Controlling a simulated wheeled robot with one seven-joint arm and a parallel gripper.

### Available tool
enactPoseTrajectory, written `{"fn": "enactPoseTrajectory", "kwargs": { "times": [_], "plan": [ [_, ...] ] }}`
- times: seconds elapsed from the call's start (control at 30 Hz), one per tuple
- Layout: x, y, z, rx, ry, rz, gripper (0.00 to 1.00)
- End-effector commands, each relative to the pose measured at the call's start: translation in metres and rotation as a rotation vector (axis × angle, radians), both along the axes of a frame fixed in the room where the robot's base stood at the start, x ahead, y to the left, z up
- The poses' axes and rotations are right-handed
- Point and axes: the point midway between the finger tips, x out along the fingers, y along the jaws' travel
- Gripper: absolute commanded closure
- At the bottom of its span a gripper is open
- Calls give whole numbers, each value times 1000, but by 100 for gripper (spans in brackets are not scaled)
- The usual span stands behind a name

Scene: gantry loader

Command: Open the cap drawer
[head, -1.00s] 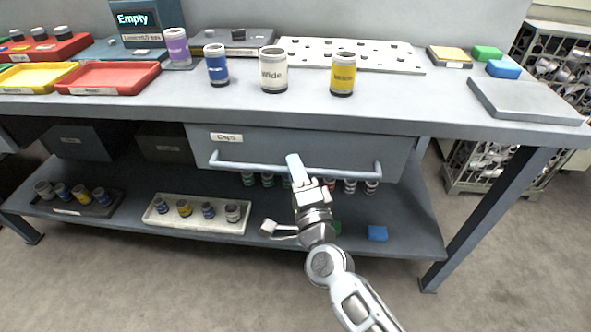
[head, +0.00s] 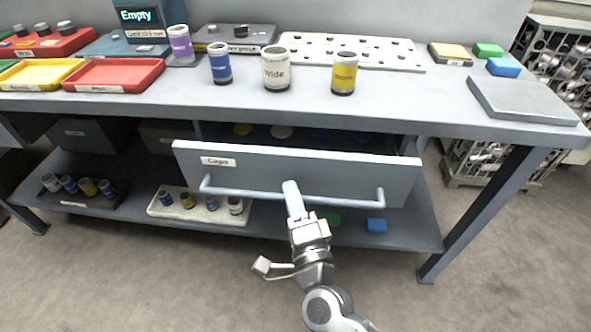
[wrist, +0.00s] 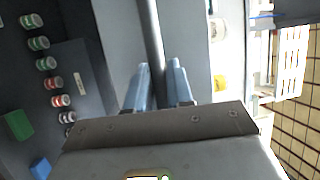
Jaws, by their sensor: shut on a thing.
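The cap drawer (head: 258,170) hangs under the bench top, with a small label at its upper left. In the wrist view the handle (wrist: 150,35) passes between the two blue fingers (wrist: 158,82).
On the bench top (head: 410,105) stand a blue jar (head: 220,63), a white jar (head: 276,68) and a yellow jar (head: 344,73). The lower shelf (head: 265,226) holds a white tray (head: 190,214) of small jars and a blue block (head: 376,226). Floor in front is clear.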

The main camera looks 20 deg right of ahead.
Motion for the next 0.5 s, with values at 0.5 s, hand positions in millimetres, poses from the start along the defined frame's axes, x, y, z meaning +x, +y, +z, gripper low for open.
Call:
{"fn": "enactPoseTrajectory", "kwargs": {
  "times": [0.5],
  "plan": [
    [-95, 55, -1, 0, 3, 1, 100]
  ]
}}
